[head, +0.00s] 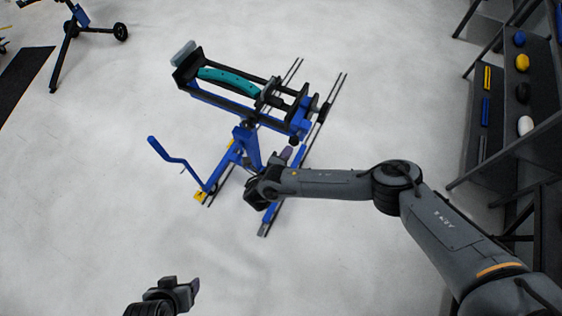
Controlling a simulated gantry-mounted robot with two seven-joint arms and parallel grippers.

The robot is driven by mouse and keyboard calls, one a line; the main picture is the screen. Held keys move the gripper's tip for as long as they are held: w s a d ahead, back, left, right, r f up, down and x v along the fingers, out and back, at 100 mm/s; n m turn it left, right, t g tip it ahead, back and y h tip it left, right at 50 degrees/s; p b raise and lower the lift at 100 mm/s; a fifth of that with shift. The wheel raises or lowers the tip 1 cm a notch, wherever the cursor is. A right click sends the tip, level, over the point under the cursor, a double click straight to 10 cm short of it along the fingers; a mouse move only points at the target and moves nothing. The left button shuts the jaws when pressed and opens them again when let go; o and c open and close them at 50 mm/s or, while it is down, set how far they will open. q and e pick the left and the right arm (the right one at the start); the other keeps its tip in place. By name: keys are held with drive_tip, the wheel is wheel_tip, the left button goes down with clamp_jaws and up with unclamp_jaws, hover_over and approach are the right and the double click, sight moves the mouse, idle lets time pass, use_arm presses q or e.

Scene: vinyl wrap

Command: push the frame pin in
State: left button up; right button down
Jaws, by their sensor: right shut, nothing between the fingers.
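A blue and black frame stand (246,142) stands on the floor in the middle of the head view, with a teal curved piece (228,80) held in its top. I cannot make out the frame pin for certain. A small dull purple piece (286,153) shows beside the stand's post, just above my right wrist. My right gripper (257,190) is shut and empty at the lower part of the stand, in front of its base; whether it touches the stand is unclear. My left gripper (183,291) is at the bottom left, away from the stand, and its jaw opening is unclear.
A blue crank-like lever (166,154) sticks out left of the stand. Base rails (266,222) run along the floor under it. A dark shelf rack (520,130) with coloured items fills the right side. Another wheeled stand (75,30) is at top left.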

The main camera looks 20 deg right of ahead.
sight(293, 144)
drive_tip(key=shift+w+d, duration=0.4)
drive_tip(key=shift+w+d+b, duration=0.35)
drive_tip(key=shift+w+d, duration=0.7)
drive_tip(key=shift+w, duration=0.05)
drive_tip(key=shift+s, duration=0.1)
